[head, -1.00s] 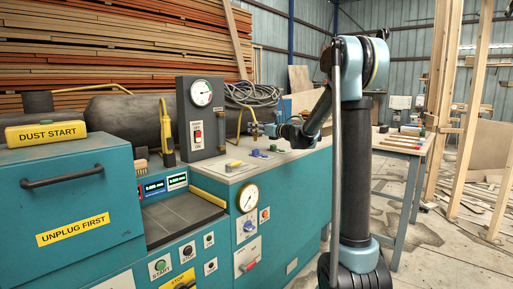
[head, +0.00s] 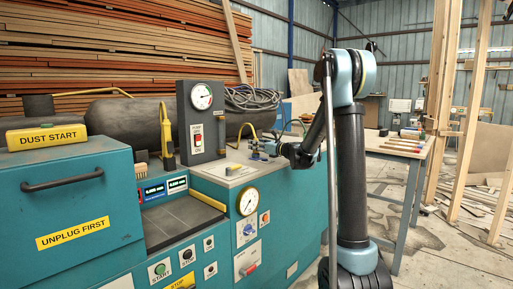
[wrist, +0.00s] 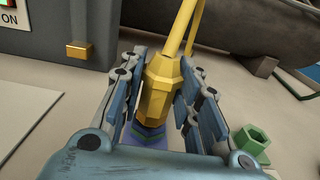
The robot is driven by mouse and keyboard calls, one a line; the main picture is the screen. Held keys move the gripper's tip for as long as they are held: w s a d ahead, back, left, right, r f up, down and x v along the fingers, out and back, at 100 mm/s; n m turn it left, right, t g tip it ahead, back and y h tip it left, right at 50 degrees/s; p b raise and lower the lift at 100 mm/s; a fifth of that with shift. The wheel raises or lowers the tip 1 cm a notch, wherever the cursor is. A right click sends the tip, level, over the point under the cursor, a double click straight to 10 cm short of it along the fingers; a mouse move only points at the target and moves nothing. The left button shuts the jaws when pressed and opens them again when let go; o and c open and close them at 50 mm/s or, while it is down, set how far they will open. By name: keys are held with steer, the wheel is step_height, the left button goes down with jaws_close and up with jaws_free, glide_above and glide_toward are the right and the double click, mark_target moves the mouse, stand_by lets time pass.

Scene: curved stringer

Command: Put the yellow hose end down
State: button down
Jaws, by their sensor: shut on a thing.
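The yellow hose end (wrist: 158,88), a faceted fitting with a yellow hose running up from it, stands between my gripper's fingers (wrist: 160,95) in the wrist view. The fingers are shut on it from both sides. A blue-purple piece (wrist: 150,133) shows just below its lower end; I cannot tell whether they touch. The hose end itself is too small and hidden to make out there.
A green hexagonal piece (wrist: 250,139) stands close to the right finger. A dark switch box with a gauge (head: 202,120) rises to the left. A pale flat plate (wrist: 30,110) lies on the bench at left. A dark cylinder (wrist: 235,60) lies behind.

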steer(key=c, duration=1.2)
jaws_free()
steer(key=shift+r, duration=0.1)
steer(key=v, duration=1.2)
steer(key=shift+s+a, duration=0.1)
steer(key=s+d+f+n+g+h, duration=0.1)
steer(key=s+f+n+g+h, duration=0.15)
steer(key=s+n, duration=0.4)
steer(key=s+d+f+n+g+h, duration=0.1)
steer(key=s+f+n+h, duration=0.2)
steer(key=s, duration=0.7)
steer(key=s+d+f+n+g+h, duration=0.1)
steer(key=s+f+n+g, duration=0.1)
steer(key=s+f+n, duration=0.45)
steer(key=s+d+f+n+g+h, duration=0.1)
steer(key=s+d+f+n+h, duration=0.3)
steer(key=s+d, duration=0.3)
steer(key=s+d+f+n+g+h, duration=0.2)
steer(key=s+d+f+n, duration=0.3)
steer(key=s, duration=1)
steer(key=d+f+h, duration=0.1)
steer(key=d+f, duration=0.1)
steer(key=d, duration=0.1)
steer(key=shift+s+d+f+n+h, duration=0.2)
steer(key=shift+d+f+n+h, duration=0.1)
steer(key=shift+n+h, duration=0.1)
